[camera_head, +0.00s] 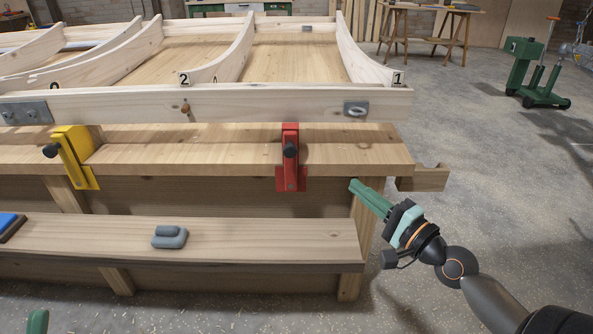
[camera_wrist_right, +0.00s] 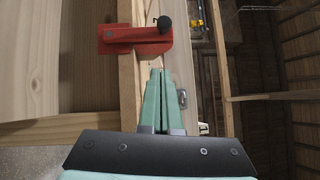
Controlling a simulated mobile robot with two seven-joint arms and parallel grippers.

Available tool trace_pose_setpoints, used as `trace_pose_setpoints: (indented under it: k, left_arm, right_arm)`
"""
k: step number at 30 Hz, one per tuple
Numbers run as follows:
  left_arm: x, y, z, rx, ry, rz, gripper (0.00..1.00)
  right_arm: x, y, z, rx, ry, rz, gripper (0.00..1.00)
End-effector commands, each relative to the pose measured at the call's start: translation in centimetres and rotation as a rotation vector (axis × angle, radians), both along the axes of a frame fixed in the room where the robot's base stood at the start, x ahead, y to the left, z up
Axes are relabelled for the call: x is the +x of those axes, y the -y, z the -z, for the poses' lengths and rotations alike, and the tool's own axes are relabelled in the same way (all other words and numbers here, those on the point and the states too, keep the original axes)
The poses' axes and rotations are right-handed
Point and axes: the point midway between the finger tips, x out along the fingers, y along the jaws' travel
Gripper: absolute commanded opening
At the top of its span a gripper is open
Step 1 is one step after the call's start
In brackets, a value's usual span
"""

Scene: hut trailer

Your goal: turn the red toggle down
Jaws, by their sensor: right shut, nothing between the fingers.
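The red toggle (camera_head: 290,172) is mounted on the front edge of the wooden bench, with a black knob (camera_head: 291,150) in its upper part. In the right wrist view, which is turned sideways, the red toggle (camera_wrist_right: 135,39) shows at the top with its black knob (camera_wrist_right: 164,24) sticking out. My right gripper (camera_head: 354,184) is to the right of the toggle and apart from it, its green fingers pointing up and left. Its fingers (camera_wrist_right: 156,71) are together and empty. A green tip of my left gripper (camera_head: 37,322) shows at the bottom left; its jaws cannot be made out.
A yellow toggle (camera_head: 75,155) with a black knob is on the same edge at left. A wooden frame (camera_head: 240,104) lies above. A lower shelf (camera_head: 270,238) holds a grey-blue object (camera_head: 169,238). Open floor lies to the right, with a green cart (camera_head: 535,75) far back.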

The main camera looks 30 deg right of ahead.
Motion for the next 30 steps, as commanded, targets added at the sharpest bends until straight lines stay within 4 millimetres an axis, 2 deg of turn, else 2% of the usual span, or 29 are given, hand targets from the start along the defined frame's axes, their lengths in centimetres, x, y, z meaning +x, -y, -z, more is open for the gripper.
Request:
trace_pose_setpoints:
  k: [17,23,30]
  left_arm:
    - [-0.3,0.0,-0.5,0.001,0.016,0.002,0.50]
    - [-0.3,0.0,-1.6,0.008,0.025,-0.008,0.50]
    - [-0.4,-0.1,-2.2,0.012,0.035,-0.014,0.50]
  right_arm:
    - [0.5,0.1,-0.4,0.017,0.009,0.000,0.00]
    - [2.5,-0.1,-0.8,0.018,0.012,0.000,0.00]
    - [5.6,-0.5,-1.0,0.017,0.012,0.000,0.00]
